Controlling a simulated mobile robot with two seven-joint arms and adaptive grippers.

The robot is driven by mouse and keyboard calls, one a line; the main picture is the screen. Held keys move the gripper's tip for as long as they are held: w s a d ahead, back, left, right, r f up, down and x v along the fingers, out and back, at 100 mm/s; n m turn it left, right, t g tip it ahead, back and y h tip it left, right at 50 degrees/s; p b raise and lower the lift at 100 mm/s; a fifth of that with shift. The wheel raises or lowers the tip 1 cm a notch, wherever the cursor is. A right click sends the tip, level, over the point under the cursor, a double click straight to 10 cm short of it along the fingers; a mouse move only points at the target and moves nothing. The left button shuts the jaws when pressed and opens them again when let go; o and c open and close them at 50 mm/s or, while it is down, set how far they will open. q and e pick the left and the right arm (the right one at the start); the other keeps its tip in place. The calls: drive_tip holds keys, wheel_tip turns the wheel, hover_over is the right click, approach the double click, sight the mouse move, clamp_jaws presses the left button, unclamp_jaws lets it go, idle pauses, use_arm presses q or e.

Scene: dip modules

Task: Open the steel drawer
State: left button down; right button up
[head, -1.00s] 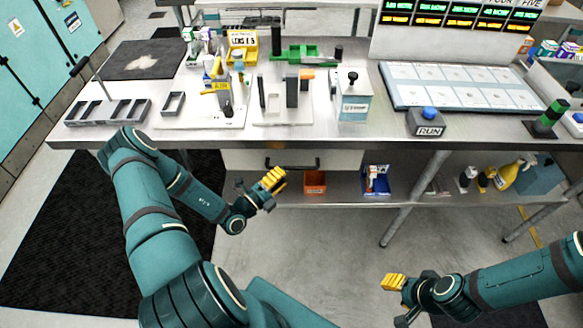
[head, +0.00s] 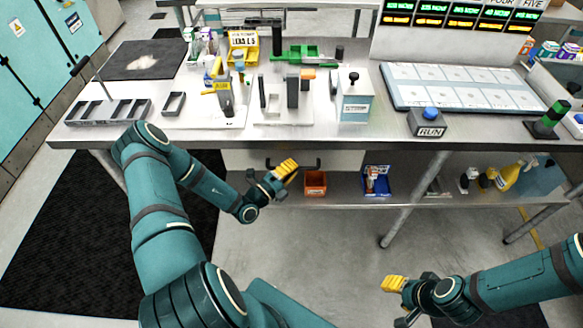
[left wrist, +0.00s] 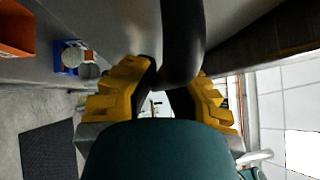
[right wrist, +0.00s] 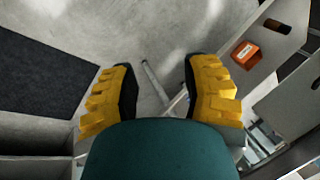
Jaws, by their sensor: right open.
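The steel drawer's pale front (head: 340,160) is under the bench top. Its drawer is shut as far as I can see. A dark bar handle (head: 312,163) runs across the front. My left gripper (head: 287,168) is at the handle, overlapping it in the head view. In the left wrist view the handle (left wrist: 182,40) shows as a thick dark bar between the yellow fingers (left wrist: 173,80). The fingers stand close to its sides; whether they press on it is unclear. My right gripper (right wrist: 158,62) is open and empty, low at the right of the head view (head: 393,284).
An orange bin (head: 315,184) and a blue bin (head: 377,181) stand on the lower shelf beneath the drawer. A bench leg (head: 412,205) stands to the right. The bench top (head: 200,140) edge is above the left gripper. The floor in front is clear.

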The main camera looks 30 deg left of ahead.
use_arm(q)
drive_tip(key=shift+s+d, duration=0.1)
drive_tip(key=shift+s, duration=0.05)
use_arm(e)
drive_tip(key=shift+r, duration=0.1)
use_arm(q)
drive_tip(key=s+d+p, duration=0.2)
drive_tip(key=s+d, duration=0.5)
drive_tip(key=s, duration=0.4)
drive_tip(key=s+d+p, duration=0.3)
drive_tip(key=s+d, duration=0.4)
drive_tip(key=s, duration=0.5)
drive_tip(key=shift+d+p, duration=0.2)
drive_tip(key=shift+p, duration=0.1)
use_arm(e)
drive_tip(key=shift+t, duration=0.3)
drive_tip(key=r, duration=0.1)
drive_tip(key=w+r, duration=0.1)
drive_tip(key=r, duration=0.3)
drive_tip(key=shift+w+d+r, duration=0.1)
drive_tip(key=shift+w+r, duration=0.05)
drive_tip(key=shift+w, duration=0.25)
use_arm(q)
drive_tip(key=shift+s+r, duration=0.1)
drive_tip(key=c, duration=1)
unclamp_jaws()
use_arm(e)
drive_tip(key=shift+d, duration=0.1)
